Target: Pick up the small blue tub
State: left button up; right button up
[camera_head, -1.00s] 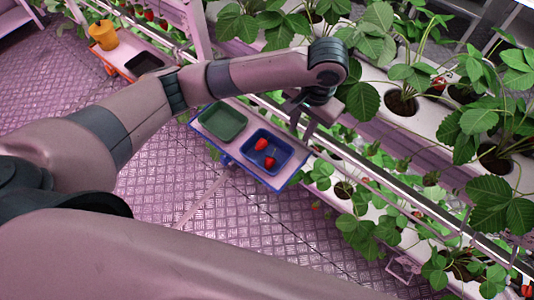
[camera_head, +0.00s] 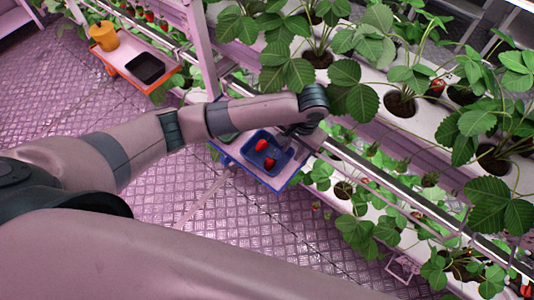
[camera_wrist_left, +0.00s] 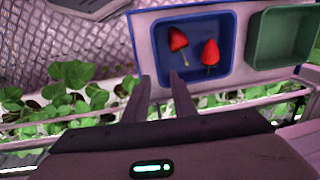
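The small blue tub (camera_head: 276,152) sits on a pale tray with a blue edge (camera_head: 236,157) and holds two red strawberries. In the left wrist view the tub (camera_wrist_left: 222,30) is upright, ahead of the fingers. My left gripper (camera_wrist_left: 161,88) is open and empty. Its fingers appear on either side of the tub's near left wall; one overlaps the tub and the other is outside it. I cannot tell whether they touch it. In the head view my left arm hides most of the gripper. My right gripper is out of view.
A green tub (camera_wrist_left: 283,38) stands beside the blue one on the tray, mostly covered by my arm in the head view. Strawberry plants and white growing racks line the right.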

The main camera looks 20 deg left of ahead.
aim_at(292, 156)
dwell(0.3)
pick_arm(q)
jog(key=shift+w+f+p, duration=0.1)
jog(key=shift+f+p, duration=0.25)
jog(key=shift+f, duration=0.15)
jog(key=f, duration=0.1)
jog(key=f+p, duration=0.1)
jog(key=f, duration=0.1)
jog(key=shift+w+a, duration=0.1)
jog(key=shift+w, duration=0.1)
jog(key=shift+a+f, duration=0.1)
jog(key=shift+f, duration=0.55)
grip_shut()
